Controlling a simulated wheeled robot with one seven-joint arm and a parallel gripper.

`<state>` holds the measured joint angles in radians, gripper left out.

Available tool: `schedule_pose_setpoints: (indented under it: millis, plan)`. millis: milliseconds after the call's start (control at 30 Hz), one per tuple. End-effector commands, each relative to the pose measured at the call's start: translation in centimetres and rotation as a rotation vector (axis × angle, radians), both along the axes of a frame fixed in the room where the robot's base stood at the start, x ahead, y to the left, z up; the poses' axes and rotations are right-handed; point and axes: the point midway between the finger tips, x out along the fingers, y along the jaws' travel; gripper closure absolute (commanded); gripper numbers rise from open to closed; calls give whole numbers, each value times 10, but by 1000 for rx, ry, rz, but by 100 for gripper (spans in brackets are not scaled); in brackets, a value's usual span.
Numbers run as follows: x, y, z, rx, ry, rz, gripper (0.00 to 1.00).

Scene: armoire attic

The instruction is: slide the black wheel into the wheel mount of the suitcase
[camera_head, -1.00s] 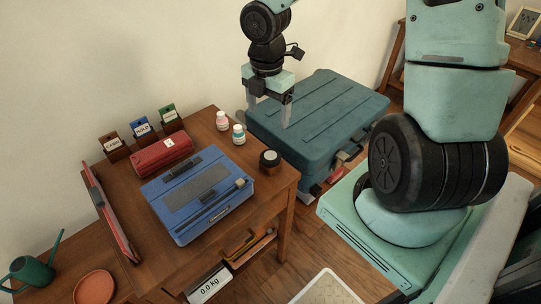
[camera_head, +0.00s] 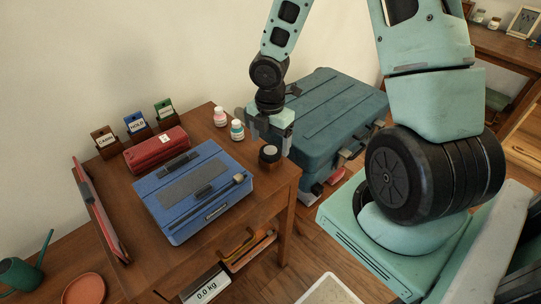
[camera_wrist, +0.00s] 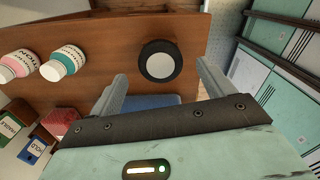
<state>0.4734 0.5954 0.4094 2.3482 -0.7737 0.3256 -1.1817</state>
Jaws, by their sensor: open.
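The black wheel (camera_head: 269,154), dark with a pale round face, lies on the wooden table near its right edge. In the wrist view the wheel (camera_wrist: 161,60) sits just beyond and between my open fingertips. My gripper (camera_head: 270,143) is low over the table edge beside the wheel, open and empty; in the wrist view its two fingers (camera_wrist: 162,78) point toward the wheel without closing on it. The teal suitcase (camera_head: 335,108) lies flat behind and right of the table.
Pink-labelled (camera_head: 220,116) and teal-labelled (camera_head: 237,131) bottles stand close left of the wheel. A blue case (camera_head: 195,190) and a red case (camera_head: 156,150) lie farther left on the wooden table (camera_head: 255,207).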

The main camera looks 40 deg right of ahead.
Motion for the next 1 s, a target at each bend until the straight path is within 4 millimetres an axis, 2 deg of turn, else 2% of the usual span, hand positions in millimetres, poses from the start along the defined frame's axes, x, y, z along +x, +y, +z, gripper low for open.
schedule_pose_setpoints:
  millis: [100, 233, 567, 733, 767, 1000]
  plan:
    - [-2, 2, -23, 0, 3, 4, 19]
    - [-2, 2, -39, 1, 2, 3, 19]
    - [-1, 1, -44, 1, 0, 2, 19]
    - [-1, 1, -44, 1, 0, 2, 64]
    - [-1, 1, -44, 0, 0, 2, 68]
    - [-1, 1, -44, 0, 0, 2, 68]
